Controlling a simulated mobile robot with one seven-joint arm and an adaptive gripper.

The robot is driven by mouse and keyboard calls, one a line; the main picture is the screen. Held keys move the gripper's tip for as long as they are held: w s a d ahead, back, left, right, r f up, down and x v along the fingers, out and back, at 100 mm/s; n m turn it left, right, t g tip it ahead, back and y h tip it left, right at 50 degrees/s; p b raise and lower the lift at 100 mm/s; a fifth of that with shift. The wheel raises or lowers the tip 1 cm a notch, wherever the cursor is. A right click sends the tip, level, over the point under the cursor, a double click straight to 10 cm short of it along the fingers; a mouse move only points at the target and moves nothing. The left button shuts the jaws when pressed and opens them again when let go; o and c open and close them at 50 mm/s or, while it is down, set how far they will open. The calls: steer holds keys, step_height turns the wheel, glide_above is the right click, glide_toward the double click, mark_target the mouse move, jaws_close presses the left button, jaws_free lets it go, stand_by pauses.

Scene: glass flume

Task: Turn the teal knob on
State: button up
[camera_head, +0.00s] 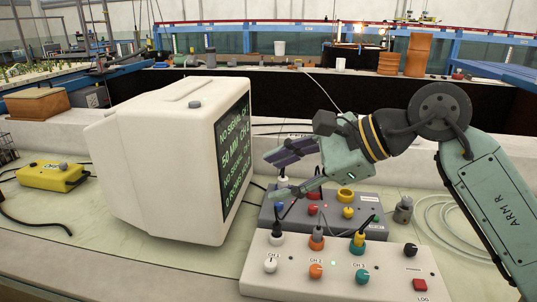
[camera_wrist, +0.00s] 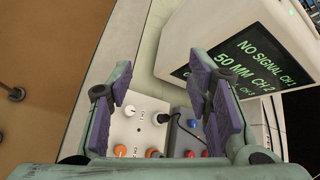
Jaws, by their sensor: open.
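The teal knob (camera_head: 362,276) is on the sloping face of the pale control box (camera_head: 255,273), below the "CH 3" label, right of an orange knob (camera_head: 316,271) and a white knob (camera_head: 271,264). Its pointer is too small to read surely. My gripper (camera_head: 275,173) is open and empty, above and behind the box, to the left of the teal knob and apart from it. In the wrist view its spread fingers (camera_wrist: 162,78) frame the white knob (camera_wrist: 130,110) and orange knob (camera_wrist: 120,150); the teal knob does not show there.
A bulky monitor (camera_head: 160,150) stands close left of my gripper, reading "NO SIGNAL" and "50 MM CH 2". Plugs with cables, including a yellow one (camera_head: 359,239), rise behind the knobs. A grey box (camera_head: 370,197) stands behind. A red LOG button (camera_head: 420,284) is at right.

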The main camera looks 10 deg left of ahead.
steer(key=shift+s+a+r+y, duration=0.3)
steer(key=shift+a+r+y, duration=0.15)
steer(key=shift+r, duration=0.2)
steer(key=shift+s+a+r+y, duration=0.3)
steer(key=shift+a+r+y, duration=0.1)
steer(key=shift+r, duration=0.25)
steer(key=shift+s+a+r+y, duration=0.35)
steer(key=shift+a+r, duration=0.1)
steer(key=shift+r, duration=0.2)
